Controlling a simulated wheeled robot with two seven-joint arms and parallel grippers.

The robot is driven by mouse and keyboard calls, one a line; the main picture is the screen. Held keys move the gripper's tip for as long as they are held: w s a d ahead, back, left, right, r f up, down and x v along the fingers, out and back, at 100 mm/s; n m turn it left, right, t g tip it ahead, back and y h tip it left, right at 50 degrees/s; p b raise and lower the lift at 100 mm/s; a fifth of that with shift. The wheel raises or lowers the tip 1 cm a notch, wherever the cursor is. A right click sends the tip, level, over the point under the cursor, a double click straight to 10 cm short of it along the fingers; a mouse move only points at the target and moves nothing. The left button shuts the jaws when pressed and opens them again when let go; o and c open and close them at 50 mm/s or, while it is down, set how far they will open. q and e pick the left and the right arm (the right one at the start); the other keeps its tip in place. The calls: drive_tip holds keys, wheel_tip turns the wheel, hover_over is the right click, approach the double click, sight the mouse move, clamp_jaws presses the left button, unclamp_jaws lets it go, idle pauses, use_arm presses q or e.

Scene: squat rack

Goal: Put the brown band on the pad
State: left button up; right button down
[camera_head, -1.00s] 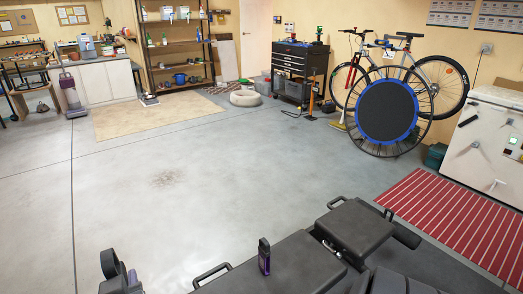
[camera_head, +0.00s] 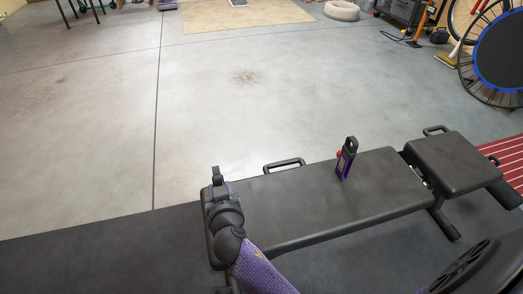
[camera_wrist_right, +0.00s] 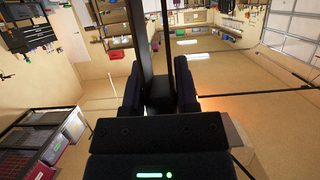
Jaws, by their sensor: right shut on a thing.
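The bench's long black pad (camera_head: 300,205) lies across the middle of the head view, with a shorter black pad (camera_head: 452,163) to its right. My right gripper (camera_head: 219,181) is over the left end of the long pad. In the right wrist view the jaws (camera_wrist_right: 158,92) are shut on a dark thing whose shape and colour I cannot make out. I see no clearly brown band. A small purple and black upright object (camera_head: 346,160) stands on the long pad, right of my gripper and apart from it. My left gripper is not in view.
A dark slotted disc (camera_head: 473,268) is at the bottom right. A metal handle (camera_head: 285,165) sticks out from the bench's far side. Bare concrete floor (camera_head: 240,110) lies beyond, with a tan mat (camera_head: 250,15) at the back. A blue-rimmed trampoline (camera_head: 500,50) leans at the upper right.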

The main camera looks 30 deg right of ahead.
wheel_tip(320, 180, down, 9)
drive_tip(key=b, duration=0.5)
drive_tip(key=shift+f+b, duration=0.2)
drive_tip(key=shift+b, duration=0.1)
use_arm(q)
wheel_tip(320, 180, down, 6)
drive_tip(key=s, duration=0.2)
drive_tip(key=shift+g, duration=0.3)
use_arm(e)
drive_tip(key=shift+c, duration=1.8)
unclamp_jaws()
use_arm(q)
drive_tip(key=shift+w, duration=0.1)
use_arm(e)
drive_tip(key=shift+r, duration=0.1)
